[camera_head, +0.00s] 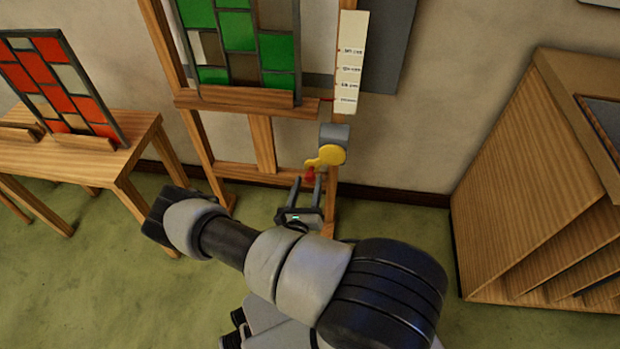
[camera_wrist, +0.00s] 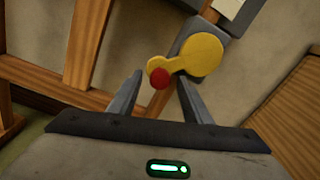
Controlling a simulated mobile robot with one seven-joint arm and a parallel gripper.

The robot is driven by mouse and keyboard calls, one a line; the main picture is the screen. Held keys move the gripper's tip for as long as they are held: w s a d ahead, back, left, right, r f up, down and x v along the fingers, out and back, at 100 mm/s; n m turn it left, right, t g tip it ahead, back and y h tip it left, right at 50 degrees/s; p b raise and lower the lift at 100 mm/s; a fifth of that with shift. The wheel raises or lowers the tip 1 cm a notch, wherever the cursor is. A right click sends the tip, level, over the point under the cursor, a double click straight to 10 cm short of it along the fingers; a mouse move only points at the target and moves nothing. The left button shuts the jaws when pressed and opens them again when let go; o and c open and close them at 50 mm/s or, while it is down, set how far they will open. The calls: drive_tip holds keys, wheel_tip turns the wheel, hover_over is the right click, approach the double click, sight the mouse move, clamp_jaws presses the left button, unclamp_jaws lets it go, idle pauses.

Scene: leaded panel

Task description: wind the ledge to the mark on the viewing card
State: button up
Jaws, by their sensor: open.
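The wooden ledge (camera_head: 240,104) crosses an easel and bears a green and clear leaded panel (camera_head: 240,40). A white card strip (camera_head: 349,62) with several marked lines of small, unreadable print hangs on the right post. A small red pointer (camera_head: 326,100) at the ledge's right end lies near the card's lowest line. Below is a grey box (camera_head: 336,132) with a yellow crank (camera_head: 332,154) and red knob (camera_head: 310,173). My gripper (camera_head: 308,180) is open just below the knob. In the wrist view the red knob (camera_wrist: 159,78) shows between the fingertips (camera_wrist: 160,80); contact cannot be told.
A wooden table (camera_head: 100,150) with a red and clear leaded panel (camera_head: 62,80) stands at the left. A wooden rack (camera_head: 530,170) with slanted dividers stands at the right. A lower crossbar (camera_head: 245,171) and the easel posts are close to my gripper.

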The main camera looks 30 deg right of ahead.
sight(309, 180)
drive_tip(key=shift+x, duration=1.7)
clamp_jaws()
